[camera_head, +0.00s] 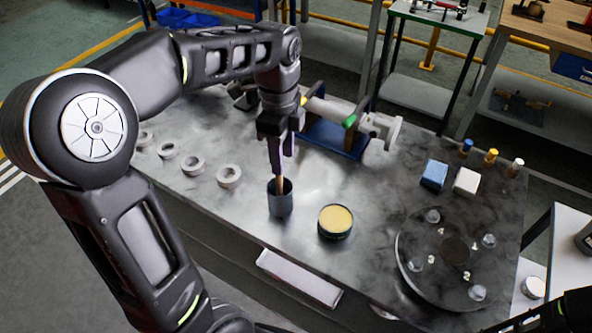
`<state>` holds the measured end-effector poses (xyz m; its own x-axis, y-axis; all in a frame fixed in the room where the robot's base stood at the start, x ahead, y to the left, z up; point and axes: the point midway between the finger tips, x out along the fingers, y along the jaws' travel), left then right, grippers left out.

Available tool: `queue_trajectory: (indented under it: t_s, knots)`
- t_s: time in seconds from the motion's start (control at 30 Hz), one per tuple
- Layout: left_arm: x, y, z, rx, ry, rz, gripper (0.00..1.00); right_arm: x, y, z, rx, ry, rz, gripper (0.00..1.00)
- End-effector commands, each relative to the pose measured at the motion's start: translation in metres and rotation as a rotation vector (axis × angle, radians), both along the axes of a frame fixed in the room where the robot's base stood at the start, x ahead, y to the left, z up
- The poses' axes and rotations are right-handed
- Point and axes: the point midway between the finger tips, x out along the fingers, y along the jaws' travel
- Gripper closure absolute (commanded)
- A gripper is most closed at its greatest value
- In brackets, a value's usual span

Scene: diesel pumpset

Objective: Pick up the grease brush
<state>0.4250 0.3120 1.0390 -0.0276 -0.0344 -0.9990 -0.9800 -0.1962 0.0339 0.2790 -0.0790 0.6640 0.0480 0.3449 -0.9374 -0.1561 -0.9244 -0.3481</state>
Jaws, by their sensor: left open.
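The grease brush (280,184) stands in a dark grey cup (280,204) near the front edge of the metal table, and only its light wooden handle shows above the rim. Its bristles are hidden in the cup. My left gripper (276,160) points down right over the cup, with its fingers around or just beside the top of the handle. It is open, and I cannot tell whether a finger touches the handle. My right gripper does not show; only a dark part, possibly of my right arm, is at the lower right corner.
A round tin with yellow contents (336,221) stands just right of the cup. Several pale rings (194,165) lie to the left. A blue-based pump assembly (335,137) is behind the gripper. A dark round plate (452,252), a blue box (433,175) and a white box (466,181) are right.

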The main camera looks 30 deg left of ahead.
Motion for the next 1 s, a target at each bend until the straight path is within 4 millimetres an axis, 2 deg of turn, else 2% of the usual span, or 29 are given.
queue_trajectory:
  t_s: [0.1, 0.37, 0.7, 1.0]
  knots:
    - [-0.002, 0.012, 0.004, 0.034, -0.014, -0.041, 0.58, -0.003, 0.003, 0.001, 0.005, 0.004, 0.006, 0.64]
    - [-0.002, 0.012, 0.004, 0.035, -0.013, -0.043, 0.58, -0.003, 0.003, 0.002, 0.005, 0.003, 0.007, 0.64]
    - [-0.002, 0.012, -0.022, 0.034, -0.012, -0.04, 0.58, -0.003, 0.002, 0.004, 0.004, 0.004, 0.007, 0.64]
    - [-0.002, 0.012, -0.024, 0.033, -0.012, -0.04, 0.58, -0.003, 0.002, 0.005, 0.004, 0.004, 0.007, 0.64]
